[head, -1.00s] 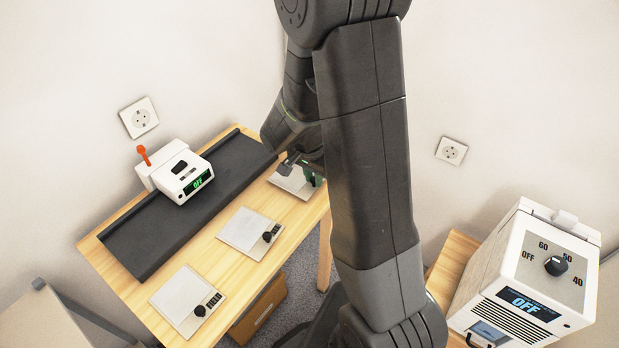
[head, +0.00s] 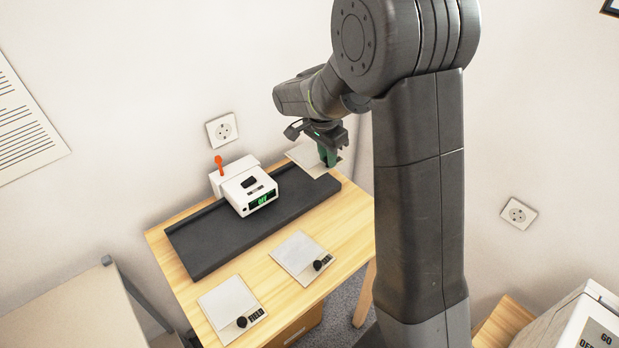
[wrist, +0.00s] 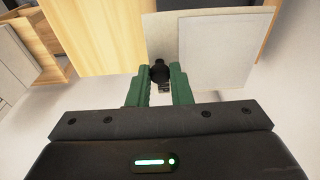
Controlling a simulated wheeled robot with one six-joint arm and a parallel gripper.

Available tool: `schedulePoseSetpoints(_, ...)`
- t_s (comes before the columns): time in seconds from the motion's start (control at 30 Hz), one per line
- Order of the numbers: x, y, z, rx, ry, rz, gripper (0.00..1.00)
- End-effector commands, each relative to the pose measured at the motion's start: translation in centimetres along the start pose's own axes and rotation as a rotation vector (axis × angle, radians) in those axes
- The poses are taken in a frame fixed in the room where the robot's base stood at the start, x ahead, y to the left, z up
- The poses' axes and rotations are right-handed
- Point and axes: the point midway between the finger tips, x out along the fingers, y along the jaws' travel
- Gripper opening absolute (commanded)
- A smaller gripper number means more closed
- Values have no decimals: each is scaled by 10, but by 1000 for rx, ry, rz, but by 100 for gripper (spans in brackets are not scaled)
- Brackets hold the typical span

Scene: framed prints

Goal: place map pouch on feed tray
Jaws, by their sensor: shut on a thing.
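My gripper (head: 327,150), with green fingers, is shut on the black knob of a pale flat pouch (head: 303,159). The pouch is raised near the back right end of the long black feed tray (head: 205,250). I cannot tell whether it touches the tray. In the wrist view the green fingers (wrist: 160,86) close around the black knob (wrist: 159,71), with pale flat panels just beyond.
A white machine (head: 245,188) with an orange lever (head: 219,160) and a green OFF display stands at the tray's back edge. Bare wood (head: 345,222) shows at the table's right.

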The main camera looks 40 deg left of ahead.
Motion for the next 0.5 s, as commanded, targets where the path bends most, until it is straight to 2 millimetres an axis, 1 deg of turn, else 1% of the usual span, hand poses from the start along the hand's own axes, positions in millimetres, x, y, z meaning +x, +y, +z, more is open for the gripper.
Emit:
schedulePoseSetpoints(0.03, -3, -11, 4, -3, 0, 0, 0)
schedulePoseSetpoints(0.1, -3, -20, 8, 1, 0, 1, 0)
schedulePoseSetpoints(0.17, 2, -24, 11, 2, -1, 3, 0)
schedulePoseSetpoints(0.4, 44, -25, 18, 4, -1, 5, 0)
schedulePoseSetpoints(0.5, 54, -25, 19, 4, 0, 3, 0)
